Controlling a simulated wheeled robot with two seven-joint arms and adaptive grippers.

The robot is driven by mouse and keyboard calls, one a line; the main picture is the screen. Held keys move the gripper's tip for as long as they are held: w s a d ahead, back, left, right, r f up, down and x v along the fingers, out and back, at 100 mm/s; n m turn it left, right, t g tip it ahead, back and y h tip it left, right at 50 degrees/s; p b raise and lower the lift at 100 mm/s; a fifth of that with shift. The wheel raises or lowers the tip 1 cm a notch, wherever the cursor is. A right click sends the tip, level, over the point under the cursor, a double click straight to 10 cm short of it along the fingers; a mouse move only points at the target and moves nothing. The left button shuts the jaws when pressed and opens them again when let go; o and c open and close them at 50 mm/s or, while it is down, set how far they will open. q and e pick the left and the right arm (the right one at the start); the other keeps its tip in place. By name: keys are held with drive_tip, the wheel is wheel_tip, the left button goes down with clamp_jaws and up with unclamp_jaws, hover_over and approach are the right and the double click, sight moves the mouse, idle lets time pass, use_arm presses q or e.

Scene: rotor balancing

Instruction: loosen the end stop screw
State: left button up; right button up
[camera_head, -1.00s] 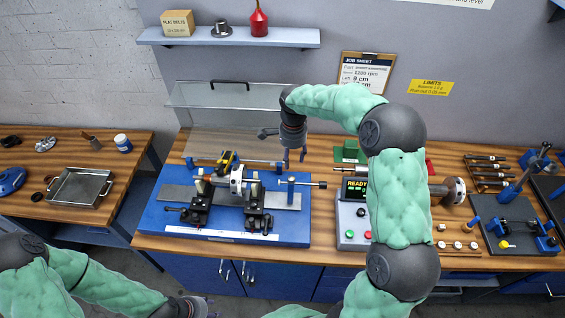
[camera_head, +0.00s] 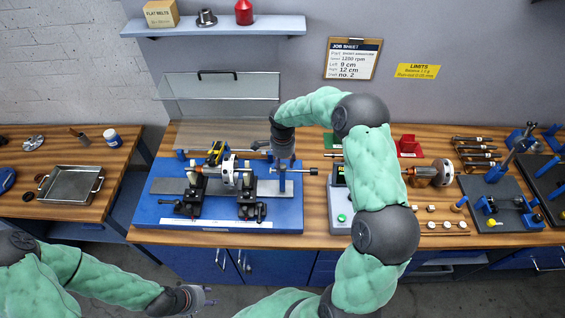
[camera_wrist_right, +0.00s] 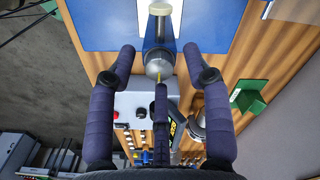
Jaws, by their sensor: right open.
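The end stop is a blue post (camera_head: 282,184) at the right end of the blue base, with a thin horizontal rod and knob (camera_head: 313,172) reaching right. My right gripper (camera_head: 283,160) is over the top of this post, fingers pointing down, and partly hides it. In the right wrist view its fingers (camera_wrist_right: 159,54) are spread, with a rounded silver part (camera_wrist_right: 157,68) between their tips. I cannot tell whether this part is the screw head, nor whether any finger touches it. My left gripper (camera_head: 206,300) is low at the front, away from the bench; its fingers are too small to judge.
The blue base (camera_head: 160,212) carries a rotor (camera_head: 229,170) on two black supports left of the end stop. A clear guard (camera_head: 220,85) stands raised behind. A control box (camera_head: 342,215) stands close to the right, partly behind my right arm. A metal tray (camera_head: 72,184) is on the left bench.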

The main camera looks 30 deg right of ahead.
clamp_jaws()
